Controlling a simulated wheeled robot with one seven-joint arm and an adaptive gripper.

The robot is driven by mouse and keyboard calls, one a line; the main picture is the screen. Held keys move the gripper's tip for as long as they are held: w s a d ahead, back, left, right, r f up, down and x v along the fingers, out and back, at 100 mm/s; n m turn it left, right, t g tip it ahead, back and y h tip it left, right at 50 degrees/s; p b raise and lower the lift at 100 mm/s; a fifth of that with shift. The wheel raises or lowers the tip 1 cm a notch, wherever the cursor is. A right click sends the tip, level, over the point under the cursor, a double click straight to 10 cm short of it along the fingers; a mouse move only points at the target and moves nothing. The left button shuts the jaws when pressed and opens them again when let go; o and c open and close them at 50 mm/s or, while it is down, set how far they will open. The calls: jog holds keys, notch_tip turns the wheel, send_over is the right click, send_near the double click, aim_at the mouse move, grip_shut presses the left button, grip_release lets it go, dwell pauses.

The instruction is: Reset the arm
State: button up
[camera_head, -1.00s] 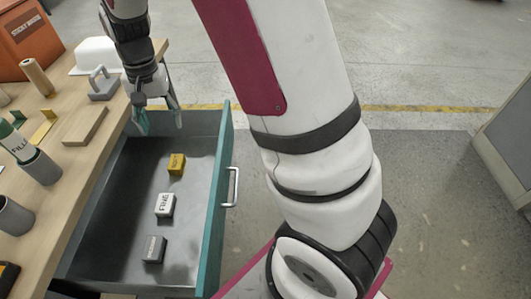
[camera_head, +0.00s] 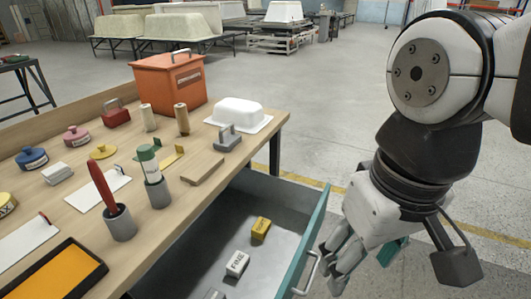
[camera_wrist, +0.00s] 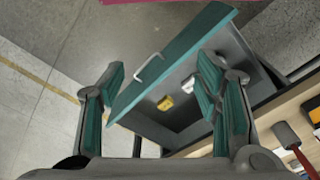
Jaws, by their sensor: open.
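My gripper (camera_head: 392,256) is open and empty. In the head view it hangs to the right of the open drawer (camera_head: 318,215), outside its front panel and above the floor. In the wrist view the teal finger pads of my gripper (camera_wrist: 160,88) stand wide apart, with the drawer front and handle (camera_wrist: 149,69) seen between them and nothing held. My arm is folded at the right of the head view.
The drawer holds a yellow block (camera_head: 261,228), a white block (camera_head: 237,264) and a partly cut-off grey block (camera_head: 214,294). The workbench (camera_head: 200,205) carries an orange box (camera_head: 168,85), a white tub shell (camera_head: 239,112), cups and tools.

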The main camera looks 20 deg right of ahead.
jog(key=shift+s+f, duration=0.25)
jog(key=shift+s, duration=0.6)
notch_tip(320, 180, up, 20)
jog(key=t+p, duration=0.3)
jog(key=p, duration=1.4)
jog(key=shift+f+n+p, duration=0.2)
jog(key=shift+n+p, duration=0.1)
jog(key=shift+p, duration=0.1)
jog(key=shift+w+a, duration=0.1)
jog(key=shift+f, duration=0.1)
